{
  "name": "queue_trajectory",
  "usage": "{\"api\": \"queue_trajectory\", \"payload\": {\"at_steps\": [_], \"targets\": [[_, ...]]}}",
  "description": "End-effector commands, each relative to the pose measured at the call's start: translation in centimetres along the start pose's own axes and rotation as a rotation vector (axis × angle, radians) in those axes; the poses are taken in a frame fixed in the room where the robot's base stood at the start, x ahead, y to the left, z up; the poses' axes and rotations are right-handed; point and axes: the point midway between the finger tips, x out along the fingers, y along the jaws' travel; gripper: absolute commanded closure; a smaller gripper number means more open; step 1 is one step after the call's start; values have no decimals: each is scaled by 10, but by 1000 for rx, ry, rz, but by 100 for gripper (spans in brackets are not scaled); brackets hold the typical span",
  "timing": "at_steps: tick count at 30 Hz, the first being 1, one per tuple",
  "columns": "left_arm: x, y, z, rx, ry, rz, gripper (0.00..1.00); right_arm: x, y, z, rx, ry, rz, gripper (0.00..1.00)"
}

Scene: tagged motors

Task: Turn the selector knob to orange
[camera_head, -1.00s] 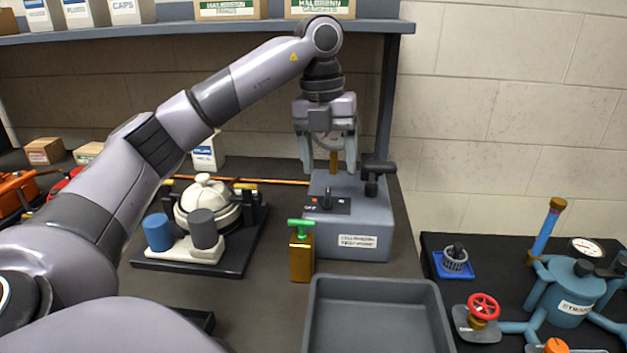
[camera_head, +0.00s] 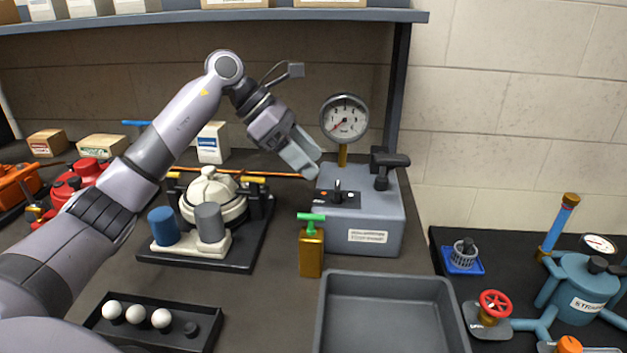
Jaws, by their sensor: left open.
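The selector knob (camera_head: 337,190) is a small black knob on a dark plate (camera_head: 324,198) on top of the grey test box (camera_head: 356,223). Which way the knob points is too small to tell. My left gripper (camera_head: 313,168) is open and tilted, its fingers pointing down and right, close above and left of the knob. I see no contact with the knob. My right gripper is not in view.
A round gauge (camera_head: 344,118) and a black T-handle (camera_head: 384,166) rise from the box. A green-topped brass bottle (camera_head: 311,249) stands in front, beside an empty grey tray (camera_head: 394,275). The white-domed unit (camera_head: 211,194) stands left. A shelf (camera_head: 290,16) runs above.

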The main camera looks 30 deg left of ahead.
Motion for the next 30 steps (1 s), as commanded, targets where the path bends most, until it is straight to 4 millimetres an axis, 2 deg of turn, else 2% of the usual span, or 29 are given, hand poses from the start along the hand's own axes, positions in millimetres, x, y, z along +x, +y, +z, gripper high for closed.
{"api": "queue_trajectory", "payload": {"at_steps": [7, 15, 19, 24, 30], "targets": [[10, 1, 0, 65, -28, 0, 32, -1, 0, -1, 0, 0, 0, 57], [51, 1, 2, 63, -28, -1, 32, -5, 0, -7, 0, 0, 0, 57], [65, 2, 2, 63, -28, 1, 32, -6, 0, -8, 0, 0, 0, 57], [72, 2, 2, 63, -27, 2, 32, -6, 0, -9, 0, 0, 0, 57], [72, 2, 2, 63, -26, 3, 32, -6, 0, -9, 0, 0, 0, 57]]}}
